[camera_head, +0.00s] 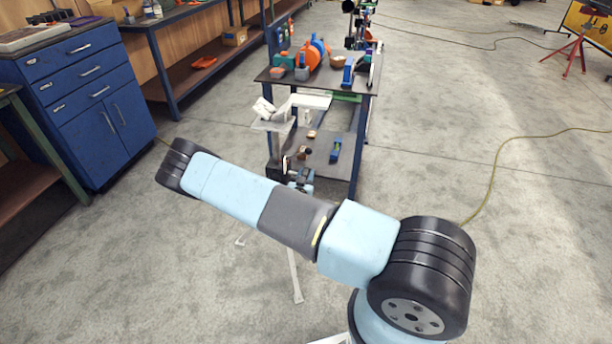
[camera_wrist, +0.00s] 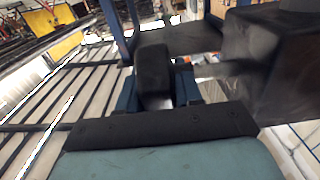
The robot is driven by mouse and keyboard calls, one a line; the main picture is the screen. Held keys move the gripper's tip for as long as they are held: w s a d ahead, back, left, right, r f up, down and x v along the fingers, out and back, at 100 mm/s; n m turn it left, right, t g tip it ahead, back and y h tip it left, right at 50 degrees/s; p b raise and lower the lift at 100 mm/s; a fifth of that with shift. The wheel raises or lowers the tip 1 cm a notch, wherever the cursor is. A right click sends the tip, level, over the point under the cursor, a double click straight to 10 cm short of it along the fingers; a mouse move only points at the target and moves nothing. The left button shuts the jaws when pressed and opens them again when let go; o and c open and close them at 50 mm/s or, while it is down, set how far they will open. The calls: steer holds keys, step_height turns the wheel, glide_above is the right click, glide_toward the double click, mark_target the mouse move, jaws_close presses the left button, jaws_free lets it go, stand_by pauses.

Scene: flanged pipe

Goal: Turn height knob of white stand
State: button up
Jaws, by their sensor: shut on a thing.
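The white stand (camera_head: 273,124) is upright in front of the shelf table in the head view, with a pale top and a post below it. My gripper (camera_head: 300,178) is low beside its post, partly hidden by my arm. In the wrist view my gripper (camera_wrist: 168,75) shows a dark finger close to a thin dark rod. The rod runs right to a large blurred dark block. My gripper is shut on the height knob, which is mostly hidden behind the finger.
The dark shelf table (camera_head: 268,76) just behind holds an orange and blue flanged pipe (camera_head: 315,54) and other items. A blue drawer cabinet (camera_head: 88,95) stands at left. A yellow cable (camera_head: 492,178) lies at right on open floor.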

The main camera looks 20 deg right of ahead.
steer(key=shift+g, duration=0.4)
steer(key=g+y, duration=0.2)
steer(key=shift+w+d+r+g, duration=0.1)
steer(key=shift+w+g, duration=0.05)
steer(key=shift+g, duration=0.25)
steer(key=shift+w+g+y, duration=0.1)
steer(key=shift+g+y, duration=0.8)
steer(key=shift+g, duration=0.7)
steer(key=o, duration=1)
steer(key=shift+f, duration=0.2)
steer(key=shift+c, duration=0.2)
steer(key=v, duration=1.3)
steer(key=shift+s+r, duration=0.25)
